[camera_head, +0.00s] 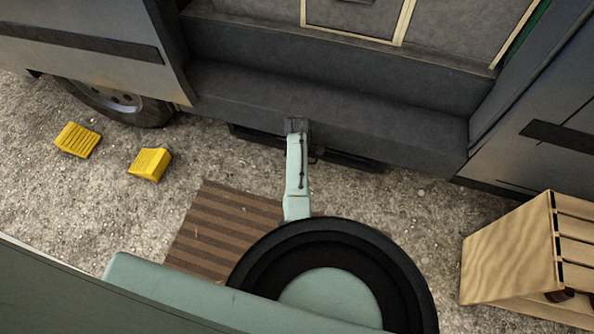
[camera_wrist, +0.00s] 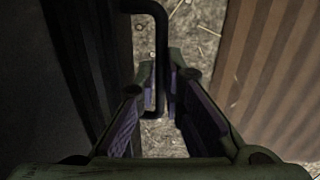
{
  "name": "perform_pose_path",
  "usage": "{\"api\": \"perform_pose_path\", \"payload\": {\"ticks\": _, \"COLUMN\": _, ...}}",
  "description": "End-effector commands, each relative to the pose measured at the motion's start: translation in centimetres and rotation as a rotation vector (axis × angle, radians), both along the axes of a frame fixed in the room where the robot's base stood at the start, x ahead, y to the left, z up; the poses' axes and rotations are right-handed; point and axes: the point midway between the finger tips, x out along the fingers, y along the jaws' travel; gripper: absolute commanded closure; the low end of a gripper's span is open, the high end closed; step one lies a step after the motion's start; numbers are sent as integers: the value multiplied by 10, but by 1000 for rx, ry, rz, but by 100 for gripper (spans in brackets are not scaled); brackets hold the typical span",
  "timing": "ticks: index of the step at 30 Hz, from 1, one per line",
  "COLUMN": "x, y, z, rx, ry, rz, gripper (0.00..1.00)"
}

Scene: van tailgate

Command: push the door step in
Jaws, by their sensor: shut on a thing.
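The dark door step (camera_head: 350,161) shows as a narrow strip low under the van's sill; the rest of it is hidden by the sill and my arm. In the wrist view a dark ribbed surface (camera_wrist: 95,60), probably the step's tread, fills the left side. A thin black bent bar handle (camera_wrist: 161,30) runs beside it. My gripper (camera_wrist: 161,78) is shut on this bar, with the bar between its two fingertips. In the head view the end of my arm is at the sill, and the fingers cannot be made out.
A brown striped mat (camera_head: 225,225) lies on the gravel in front of the van. Two yellow wheel chocks (camera_head: 76,140) (camera_head: 150,164) lie at left near the wheel (camera_head: 115,100). A wooden crate (camera_head: 508,255) stands at right. Gravel between the crate and my arm is clear.

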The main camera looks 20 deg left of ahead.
Motion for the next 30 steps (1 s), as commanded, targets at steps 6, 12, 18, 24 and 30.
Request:
{"api": "perform_pose_path", "payload": {"ticks": 6, "x": 7, "y": -1, "z": 1, "rx": 0, "ry": -6, "rz": -1, "gripper": 100}}
{"api": "perform_pose_path", "payload": {"ticks": 12, "x": 8, "y": -1, "z": 1, "rx": 0, "ry": -9, "rz": -1, "gripper": 100}}
{"api": "perform_pose_path", "payload": {"ticks": 18, "x": 7, "y": -1, "z": 1, "rx": 0, "ry": -8, "rz": -1, "gripper": 79}}
{"api": "perform_pose_path", "payload": {"ticks": 24, "x": 6, "y": 0, "z": 0, "rx": 0, "ry": -4, "rz": -1, "gripper": 70}}
{"api": "perform_pose_path", "payload": {"ticks": 30, "x": 5, "y": 0, "z": 0, "rx": 0, "ry": -1, "rz": -1, "gripper": 70}}
